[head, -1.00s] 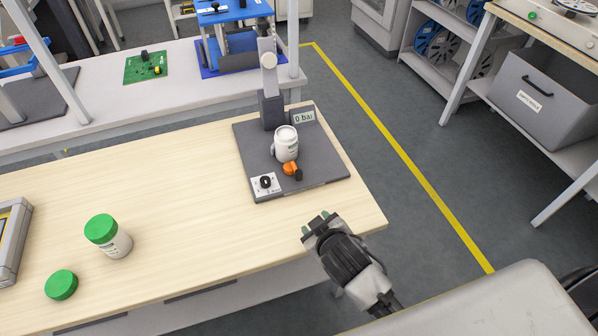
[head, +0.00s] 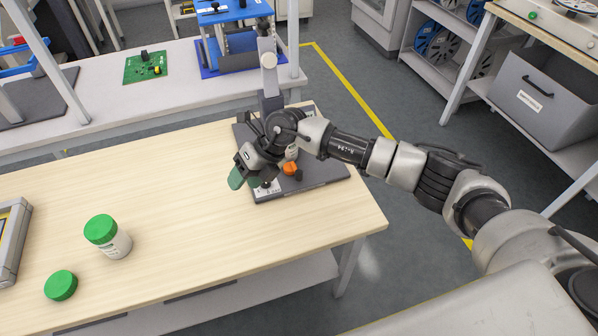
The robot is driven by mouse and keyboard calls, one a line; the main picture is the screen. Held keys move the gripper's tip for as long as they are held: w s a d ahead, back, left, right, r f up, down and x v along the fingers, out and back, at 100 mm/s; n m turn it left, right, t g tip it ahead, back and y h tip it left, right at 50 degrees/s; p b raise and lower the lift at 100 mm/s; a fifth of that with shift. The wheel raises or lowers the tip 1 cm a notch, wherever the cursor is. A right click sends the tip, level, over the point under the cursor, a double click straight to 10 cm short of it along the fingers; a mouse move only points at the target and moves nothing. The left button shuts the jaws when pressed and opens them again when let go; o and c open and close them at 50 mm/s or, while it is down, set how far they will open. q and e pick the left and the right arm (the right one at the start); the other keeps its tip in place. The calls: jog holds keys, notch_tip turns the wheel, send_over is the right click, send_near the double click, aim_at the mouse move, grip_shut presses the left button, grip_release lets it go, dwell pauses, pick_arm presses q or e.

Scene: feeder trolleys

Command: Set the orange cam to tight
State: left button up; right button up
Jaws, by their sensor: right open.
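The orange cam (head: 290,168) sits at the front of the dark fixture plate (head: 318,178), with a small black knob (head: 298,175) at its right. A white jar (head: 291,152) stands behind the cam, mostly hidden by my right gripper and wrist. My right gripper (head: 244,182) is open and empty, to the left of the cam and apart from it, above the left part of the plate. It partly covers the black knob on the white square plate (head: 268,189). My left gripper is not in view.
A green-lidded jar (head: 107,236) and a loose green lid (head: 61,285) are at the left of the wooden table (head: 170,200). A grey upright (head: 268,75) rises behind the fixture. The table's middle is clear.

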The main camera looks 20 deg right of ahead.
aim_at(299, 172)
jog(key=w+d+r+h, duration=0.1)
jog(key=w+d+h, duration=0.25)
jog(key=d, duration=0.35)
jog(key=w+d+r+h, duration=0.1)
jog(key=w+d+h, duration=0.1)
jog(key=d+h, duration=0.35)
jog(key=shift+y, duration=0.7)
jog(key=f, duration=0.3)
jog(key=d+f, duration=0.1)
jog(key=f, duration=0.6)
jog(key=shift+s+d+f+p, duration=0.25)
jog(key=shift+p, duration=0.05)
grip_shut()
